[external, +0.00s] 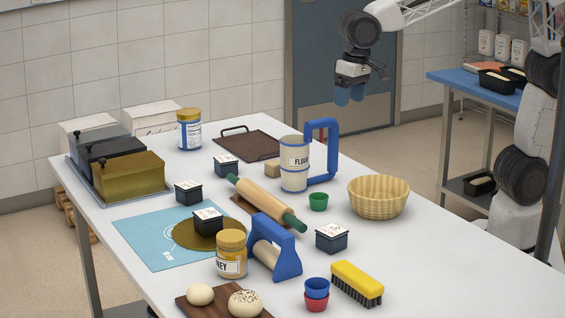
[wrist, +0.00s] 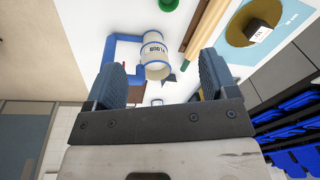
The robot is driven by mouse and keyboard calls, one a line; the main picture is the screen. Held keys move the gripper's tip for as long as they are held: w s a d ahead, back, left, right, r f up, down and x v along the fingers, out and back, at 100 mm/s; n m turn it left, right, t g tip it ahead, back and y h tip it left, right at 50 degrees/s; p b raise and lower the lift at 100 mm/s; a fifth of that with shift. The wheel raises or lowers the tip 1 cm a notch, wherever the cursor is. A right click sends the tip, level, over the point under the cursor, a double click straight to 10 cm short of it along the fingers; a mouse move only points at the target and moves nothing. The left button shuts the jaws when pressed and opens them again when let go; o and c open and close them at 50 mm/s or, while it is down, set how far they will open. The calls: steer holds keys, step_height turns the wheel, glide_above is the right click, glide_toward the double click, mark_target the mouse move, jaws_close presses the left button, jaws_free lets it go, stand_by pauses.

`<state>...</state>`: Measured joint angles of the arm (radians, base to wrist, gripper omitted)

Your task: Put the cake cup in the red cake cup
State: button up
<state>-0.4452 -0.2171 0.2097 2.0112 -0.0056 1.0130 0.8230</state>
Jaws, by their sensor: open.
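A green cake cup (external: 318,202) stands alone on the table between the flour container and the wicker basket; its edge also shows at the top of the wrist view (wrist: 169,4). A red cake cup (external: 316,302) stands near the front edge of the table, with a blue cake cup (external: 317,285) nested in its top. My gripper (external: 349,97) is open and empty, high above the far side of the table and well away from the cups. Its two fingers (wrist: 160,78) stand wide apart in the wrist view. The red and blue cups are not seen there.
The flour container (external: 293,178) with a blue handle stands beside the green cup. A wicker basket (external: 378,197), rolling pin (external: 265,203), black box (external: 331,238) and blue-handled tool (external: 275,250) are close by. A yellow brush (external: 357,282) lies right of the red cup.

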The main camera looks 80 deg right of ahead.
steer(key=s+d+f+n, duration=0.2)
steer(key=s+d+f, duration=0.1)
steer(key=s+d, duration=0.8)
steer(key=s+d+f+n+t, duration=0.1)
steer(key=s+d+f+n, duration=0.1)
steer(key=s+d, duration=1)
steer(key=shift+d+f+h, duration=0.4)
steer(key=shift+d+f, duration=0.1)
steer(key=shift+d, duration=0.7)
